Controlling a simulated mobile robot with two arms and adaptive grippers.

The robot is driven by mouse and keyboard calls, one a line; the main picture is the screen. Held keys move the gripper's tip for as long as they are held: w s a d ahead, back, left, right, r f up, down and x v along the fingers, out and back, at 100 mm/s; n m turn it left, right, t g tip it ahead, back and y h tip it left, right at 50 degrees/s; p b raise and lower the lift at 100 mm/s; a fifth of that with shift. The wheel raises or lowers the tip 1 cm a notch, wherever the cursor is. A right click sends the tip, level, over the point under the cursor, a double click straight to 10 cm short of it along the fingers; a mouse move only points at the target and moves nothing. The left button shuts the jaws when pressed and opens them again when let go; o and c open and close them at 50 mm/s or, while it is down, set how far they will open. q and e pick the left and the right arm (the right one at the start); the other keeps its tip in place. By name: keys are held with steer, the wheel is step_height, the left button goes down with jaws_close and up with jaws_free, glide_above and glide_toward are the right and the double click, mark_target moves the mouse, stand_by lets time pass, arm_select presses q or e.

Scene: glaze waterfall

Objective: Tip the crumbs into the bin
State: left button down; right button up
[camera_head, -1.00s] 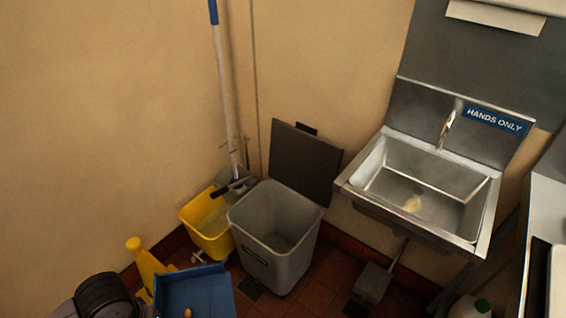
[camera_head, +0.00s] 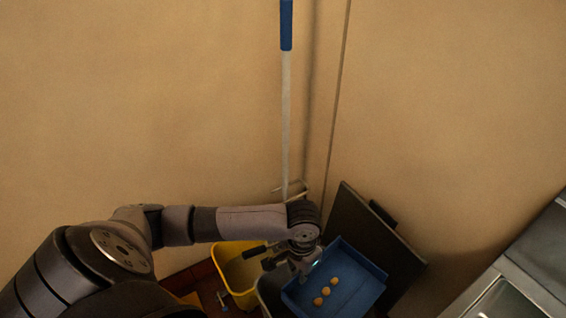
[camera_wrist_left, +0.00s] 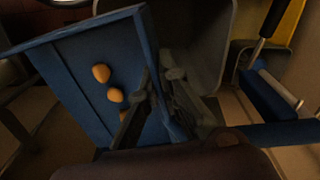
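My left gripper (camera_head: 301,268) is shut on the near-left wall of a blue tray (camera_head: 358,283). In the wrist view its fingers (camera_wrist_left: 160,98) pinch that wall. Three round tan crumbs (camera_head: 326,291) lie on the tray's floor; two show clearly in the wrist view (camera_wrist_left: 101,73). The tray is above the grey bin (camera_head: 268,292), covering much of its mouth. In the wrist view the bin's open inside (camera_wrist_left: 205,40) shows beside the tray. I cannot tell how far the tray is tilted. My right gripper is not in view.
The bin's dark lid (camera_head: 372,240) stands open behind the tray, close to it. The steel sink (camera_head: 503,300) is at the lower right.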

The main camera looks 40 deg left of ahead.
arm_select(q)
steer(key=w+a+f+m+b, duration=0.1)
steer(key=w+a+f+m, duration=0.1)
steer(key=w+a+f, duration=0.35)
steer(key=w+a+f+m+b, duration=0.1)
steer(key=w+a+f, duration=0.1)
steer(key=a+f, duration=0.7)
steer(key=s+d+r+t+y+p, duration=0.4)
steer(key=d+r+y+p, duration=0.4)
steer(key=d+r+y, duration=0.2)
steer(key=shift+s+d+r+t+y, duration=0.3)
steer(key=shift+s+d+r+t, duration=0.1)
steer(key=shift+s, duration=0.4)
